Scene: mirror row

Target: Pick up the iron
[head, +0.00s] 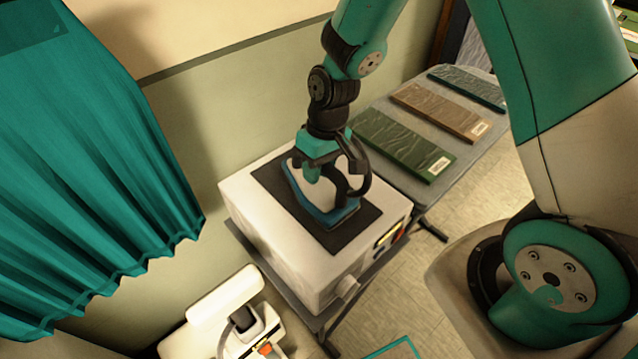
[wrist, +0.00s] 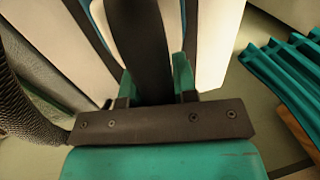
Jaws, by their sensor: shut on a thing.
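The iron (head: 340,218) has a blue-teal base and a dark handle, and it sits on or just above a dark mat (head: 275,180) on top of a white box-shaped machine (head: 285,245). My gripper (head: 328,178) points down over the iron and is shut on its handle. In the wrist view the dark handle (wrist: 140,40) runs between the fingers, with a pale part of the iron beside it. I cannot tell whether the iron touches the mat. The gripper hides part of the handle.
A grey table (head: 385,180) behind carries flat wrapped packs in green (head: 405,145), brown (head: 440,110) and teal (head: 470,87). A teal curtain (head: 85,170) hangs at left. A white device (head: 235,318) stands below the machine. Tiled floor shows at right.

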